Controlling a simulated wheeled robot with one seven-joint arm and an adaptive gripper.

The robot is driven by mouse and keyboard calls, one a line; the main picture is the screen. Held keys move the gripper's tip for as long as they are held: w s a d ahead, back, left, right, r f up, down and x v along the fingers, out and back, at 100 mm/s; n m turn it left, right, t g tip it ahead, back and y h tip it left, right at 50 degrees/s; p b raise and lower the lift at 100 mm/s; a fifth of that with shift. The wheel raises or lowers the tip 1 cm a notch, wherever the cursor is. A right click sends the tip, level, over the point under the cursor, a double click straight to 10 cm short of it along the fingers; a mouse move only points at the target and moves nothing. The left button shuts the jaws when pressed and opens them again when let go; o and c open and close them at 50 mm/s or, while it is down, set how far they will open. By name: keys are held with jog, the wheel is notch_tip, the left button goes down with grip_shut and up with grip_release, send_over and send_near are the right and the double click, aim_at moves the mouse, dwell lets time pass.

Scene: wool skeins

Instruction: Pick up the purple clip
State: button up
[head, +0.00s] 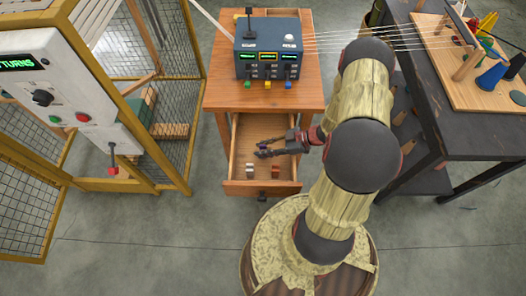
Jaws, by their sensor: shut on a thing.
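My gripper (264,150) reaches in from the right over the open drawer (262,187) of the small wooden table. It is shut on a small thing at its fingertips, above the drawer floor. A hint of purple shows there, which fits the purple clip (263,147), but the fingers hide most of it and it is very small in this view. Two other small things lie in the drawer near its front: a pale one (250,168) and a reddish-brown one (275,171).
A blue control box (267,48) with coloured buttons stands on the wooden table (221,93). A wire-mesh cage (178,115) with a white panel is at left. A dark bench (430,75) with a pegged board (470,65) is at right. Strands of yarn run across.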

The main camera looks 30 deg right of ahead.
jog(key=shift+c, duration=1.2)
